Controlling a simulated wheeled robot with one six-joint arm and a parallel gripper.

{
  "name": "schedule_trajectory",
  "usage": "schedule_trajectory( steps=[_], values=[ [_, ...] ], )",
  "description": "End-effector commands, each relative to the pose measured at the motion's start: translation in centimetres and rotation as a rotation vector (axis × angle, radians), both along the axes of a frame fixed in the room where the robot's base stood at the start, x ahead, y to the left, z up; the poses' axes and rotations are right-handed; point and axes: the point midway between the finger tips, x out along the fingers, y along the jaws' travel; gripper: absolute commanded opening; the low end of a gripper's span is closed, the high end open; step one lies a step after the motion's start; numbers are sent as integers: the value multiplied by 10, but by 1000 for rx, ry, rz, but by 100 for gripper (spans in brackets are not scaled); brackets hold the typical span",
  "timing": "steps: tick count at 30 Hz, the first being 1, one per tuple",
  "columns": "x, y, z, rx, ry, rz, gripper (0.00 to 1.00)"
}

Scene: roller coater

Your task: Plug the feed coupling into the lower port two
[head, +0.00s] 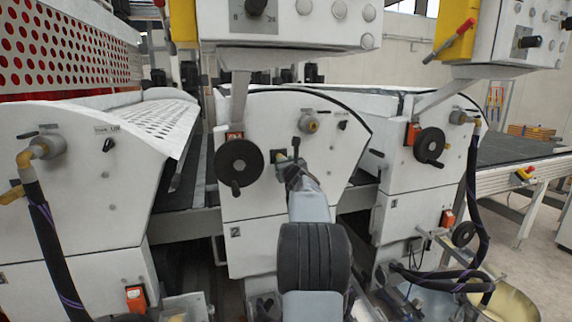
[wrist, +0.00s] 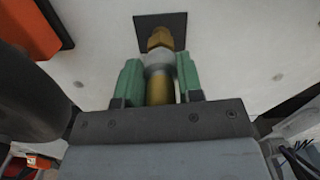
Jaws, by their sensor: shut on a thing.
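My gripper (wrist: 160,82) has its green fingers closed on the feed coupling (wrist: 159,64), a brass piece with a pale grey collar. Its brass hex end (wrist: 160,38) is in front of or against a dark square plate on the white panel; I cannot tell how far it is seated. That plate is the lower port two (wrist: 147,22), on the middle machine unit marked 2. In the head view the lower port two (head: 277,156) shows just left of my gripper (head: 291,166), which is small and partly hidden by my arm.
The upper fitting (head: 309,122) is above and right of the lower port. A black handwheel (head: 239,163) stands out close to the left, with an orange box (head: 234,136) above it. Hoses (head: 470,200) hang on the right unit, above a metal bucket (head: 505,303).

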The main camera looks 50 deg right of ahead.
Motion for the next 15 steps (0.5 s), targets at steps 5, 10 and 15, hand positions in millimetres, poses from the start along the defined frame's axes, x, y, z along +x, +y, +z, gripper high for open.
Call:
schedule_trajectory(
  steps=[5,10,15],
  values=[
    [4,-2,1,-1,-2,1,0],
    [7,-4,1,-1,-2,1,0],
    [6,-3,1,-1,-2,0,41]
  ],
)
